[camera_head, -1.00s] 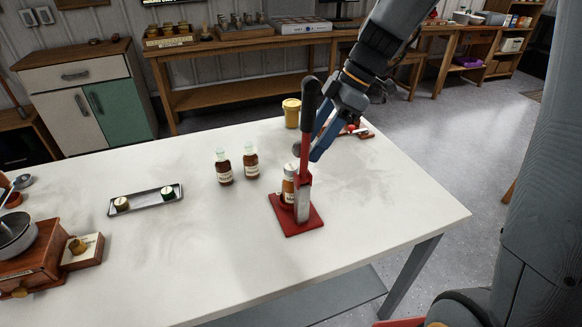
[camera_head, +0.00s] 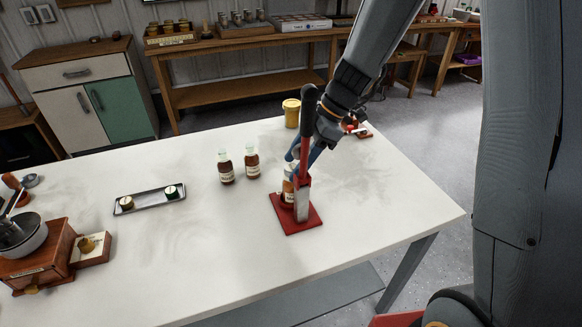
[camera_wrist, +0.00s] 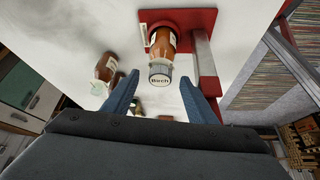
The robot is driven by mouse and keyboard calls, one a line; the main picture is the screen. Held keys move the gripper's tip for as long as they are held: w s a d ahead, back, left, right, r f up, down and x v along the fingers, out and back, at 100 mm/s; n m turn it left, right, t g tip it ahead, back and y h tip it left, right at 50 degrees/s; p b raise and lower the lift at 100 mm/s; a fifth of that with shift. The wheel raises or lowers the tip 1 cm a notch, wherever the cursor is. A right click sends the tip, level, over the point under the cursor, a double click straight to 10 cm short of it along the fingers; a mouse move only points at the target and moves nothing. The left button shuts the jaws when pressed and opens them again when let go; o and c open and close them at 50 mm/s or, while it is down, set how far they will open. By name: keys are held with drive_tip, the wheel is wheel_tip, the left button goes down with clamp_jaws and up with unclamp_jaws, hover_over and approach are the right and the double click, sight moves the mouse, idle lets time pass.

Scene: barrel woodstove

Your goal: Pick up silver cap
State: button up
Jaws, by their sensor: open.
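A silver cap (camera_wrist: 160,75) with a label reading "Birch" sits on a brown bottle (camera_wrist: 162,42) in the wrist view. The bottle stands on the red base (camera_head: 297,224) of a lever press. My gripper (camera_wrist: 158,88) is open, with its blue fingers on either side of the cap. They do not visibly touch it. In the head view my gripper (camera_head: 305,158) is at the top of the bottle (camera_head: 288,190), just behind the press's upright lever (camera_head: 303,150). The gripper and the lever largely hide the cap there.
Two more brown bottles (camera_head: 226,168) stand left of the press. A grey tray (camera_head: 148,204) holds two small caps. A yellow jar (camera_head: 291,112) stands at the back. A wooden grinder box (camera_head: 38,262) is at the left. The table front is clear.

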drive_tip(key=c, duration=1.1)
drive_tip(key=shift+c, duration=0.2)
